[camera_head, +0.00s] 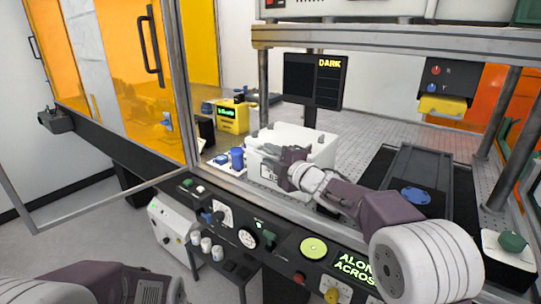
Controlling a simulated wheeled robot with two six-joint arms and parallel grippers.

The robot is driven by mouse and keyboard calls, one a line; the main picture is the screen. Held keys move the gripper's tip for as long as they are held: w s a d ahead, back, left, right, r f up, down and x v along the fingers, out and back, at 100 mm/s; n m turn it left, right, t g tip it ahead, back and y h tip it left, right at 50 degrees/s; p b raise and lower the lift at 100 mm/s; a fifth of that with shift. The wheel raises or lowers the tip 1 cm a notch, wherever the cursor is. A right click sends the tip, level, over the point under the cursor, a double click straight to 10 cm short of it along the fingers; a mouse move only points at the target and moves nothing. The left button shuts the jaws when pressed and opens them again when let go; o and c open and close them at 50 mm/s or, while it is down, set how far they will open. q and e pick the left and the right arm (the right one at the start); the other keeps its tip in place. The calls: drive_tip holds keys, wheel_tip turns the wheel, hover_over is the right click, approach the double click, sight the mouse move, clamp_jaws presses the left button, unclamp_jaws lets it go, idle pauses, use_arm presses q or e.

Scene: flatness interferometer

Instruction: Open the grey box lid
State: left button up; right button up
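The light grey box (262,172) stands on the perforated table, just behind the control panel. My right arm hides the box's lower right part. My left arm shows only at the bottom left, and its gripper is out of view.
A control panel (245,215) with knobs and dials runs along the front. Blue-topped containers (237,158) and a yellow meter (233,118) stand left of the box. A dark screen (312,82) stands behind it. A metal frame beam (390,38) crosses above. An orange door (125,70) stands at the left.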

clamp_jaws()
idle(1.5)
